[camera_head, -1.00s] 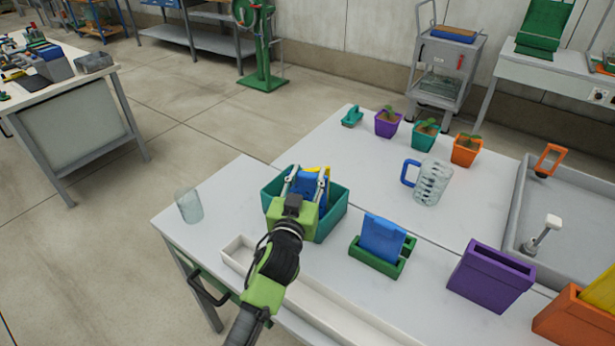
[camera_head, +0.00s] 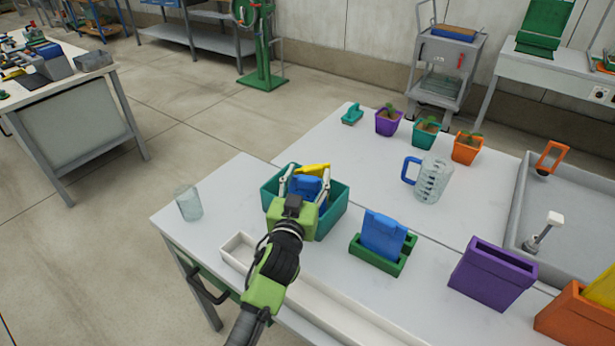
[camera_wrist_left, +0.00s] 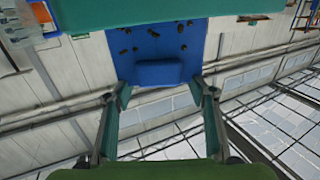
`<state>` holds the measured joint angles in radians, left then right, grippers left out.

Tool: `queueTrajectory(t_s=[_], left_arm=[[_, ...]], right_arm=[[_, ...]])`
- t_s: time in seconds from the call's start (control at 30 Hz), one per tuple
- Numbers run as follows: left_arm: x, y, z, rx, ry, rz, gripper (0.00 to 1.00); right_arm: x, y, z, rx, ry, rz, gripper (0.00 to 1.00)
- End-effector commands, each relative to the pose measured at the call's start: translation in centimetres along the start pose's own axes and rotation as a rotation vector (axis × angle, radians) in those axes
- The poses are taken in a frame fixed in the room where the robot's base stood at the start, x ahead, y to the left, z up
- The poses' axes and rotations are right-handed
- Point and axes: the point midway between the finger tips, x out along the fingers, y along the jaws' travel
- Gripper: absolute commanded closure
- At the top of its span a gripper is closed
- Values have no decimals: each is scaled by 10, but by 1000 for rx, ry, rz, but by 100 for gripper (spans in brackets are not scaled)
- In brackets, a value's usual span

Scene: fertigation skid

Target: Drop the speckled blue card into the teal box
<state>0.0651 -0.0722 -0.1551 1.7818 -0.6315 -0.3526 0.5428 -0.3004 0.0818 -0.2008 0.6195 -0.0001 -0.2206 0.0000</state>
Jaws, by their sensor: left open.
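The teal box (camera_head: 334,214) stands on the near left of the white table. The speckled blue card (camera_head: 307,188) is down inside it, its upper part showing above the near wall. In the left wrist view the blue card (camera_wrist_left: 160,45) shows dark specks and a raised tab, with a teal surface across the top of that view. My left gripper (camera_head: 304,179) is over the box, its fingers open on both sides of the card. In the wrist view a gap shows between the fingers (camera_wrist_left: 160,90) and the card's tab. My right gripper is out of view.
A yellow piece (camera_head: 314,169) shows in the box behind the card. Another blue card (camera_head: 382,233) stands in a green holder (camera_head: 371,259) to the right. A clear cup (camera_head: 189,204) is left, a white tray (camera_head: 325,303) in front, a jug (camera_head: 430,180) and purple box (camera_head: 490,276) right.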

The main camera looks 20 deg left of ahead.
Motion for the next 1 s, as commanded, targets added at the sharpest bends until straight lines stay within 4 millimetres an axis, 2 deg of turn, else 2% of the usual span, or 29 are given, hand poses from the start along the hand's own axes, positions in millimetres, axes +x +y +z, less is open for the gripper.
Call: queueTrajectory(t_s=[0.13, 0.27, 0.3, 0.7, 0.83, 1.0], left_arm=[[0, 0, -5, 1, 1, 0, 49], [-1, 0, -18, 3, 2, 1, 49], [-11, 0, -10, 0, -3, 1, 49], [-97, 0, -10, -1, -2, 0, 49], [-112, 0, -10, -1, -2, 0, 49], [-120, 0, -12, 0, 0, 0, 49]], right_arm=[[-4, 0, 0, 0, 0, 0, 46], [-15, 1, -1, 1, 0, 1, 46], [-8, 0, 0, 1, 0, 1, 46], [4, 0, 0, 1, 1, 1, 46], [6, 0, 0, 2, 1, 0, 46], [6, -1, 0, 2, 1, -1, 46]])
